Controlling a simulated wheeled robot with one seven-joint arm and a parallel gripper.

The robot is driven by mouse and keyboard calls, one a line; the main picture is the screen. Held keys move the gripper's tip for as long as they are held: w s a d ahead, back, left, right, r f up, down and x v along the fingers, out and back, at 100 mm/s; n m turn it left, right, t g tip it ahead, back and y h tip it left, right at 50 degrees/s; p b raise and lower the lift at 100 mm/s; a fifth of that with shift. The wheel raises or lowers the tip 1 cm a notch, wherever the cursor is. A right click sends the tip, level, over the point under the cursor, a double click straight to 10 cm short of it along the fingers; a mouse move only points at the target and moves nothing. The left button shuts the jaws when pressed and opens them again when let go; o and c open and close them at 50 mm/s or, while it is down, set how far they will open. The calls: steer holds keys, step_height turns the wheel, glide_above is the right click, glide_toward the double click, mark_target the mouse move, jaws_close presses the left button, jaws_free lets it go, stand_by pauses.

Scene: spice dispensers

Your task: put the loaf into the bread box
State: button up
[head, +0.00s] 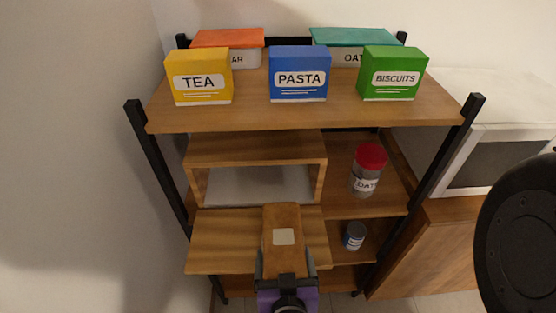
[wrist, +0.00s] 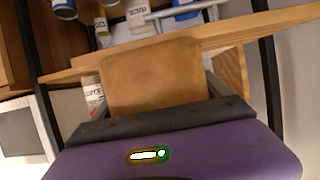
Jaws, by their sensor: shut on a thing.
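The loaf (head: 283,218) is a brown block with a pale square patch on top. My gripper (head: 285,267) is shut on its near end, a finger on each side. In the wrist view the loaf (wrist: 152,78) fills the middle in front of my purple gripper body. The bread box (head: 255,147) is a wooden box with a pale inside and an open front, on the shelf below the top one. Its front flap (head: 222,240) appears folded down. The loaf is in front of the box, over the flap; whether it touches the flap is unclear.
A red-lidded jar (head: 368,172) stands right of the box, and a small blue can (head: 354,236) is on a lower shelf. Yellow tea (head: 199,77), blue pasta (head: 299,74) and green biscuits (head: 393,74) boxes stand on top. A dark shelf post (head: 158,160) is at left.

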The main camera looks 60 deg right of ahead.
mark_target(283, 222)
steer(key=w+d+p, duration=0.1)
steer(key=d+p, duration=0.1)
steer(key=p, duration=0.1)
steer(key=w+d+p, duration=0.2)
steer(key=d+p, duration=0.1)
steer(key=w+d+p, duration=0.1)
steer(key=d+p, duration=0.2)
steer(key=shift+w+r, duration=0.2)
steer(key=shift+r, duration=0.15)
steer(key=w+d, duration=0.2)
steer(key=d, duration=0.2)
steer(key=w+d+p, duration=0.1)
steer(key=w+d, duration=0.2)
steer(key=d, duration=0.1)
steer(key=w+d, duration=0.2)
steer(key=d, duration=0.3)
steer(key=shift+w+f+p, duration=0.35)
steer(key=shift+p, duration=0.05)
steer(key=shift+w+d, duration=0.35)
steer(key=shift+d, duration=0.3)
steer(key=shift+w+d, duration=0.4)
steer(key=shift+d, duration=0.2)
steer(key=shift+w+d, duration=0.35)
steer(key=shift+d, duration=0.3)
steer(key=shift+w+f, duration=0.1)
steer(key=shift+f, duration=0.6)
steer(key=shift+f, duration=0.15)
steer(key=o, duration=1.6)
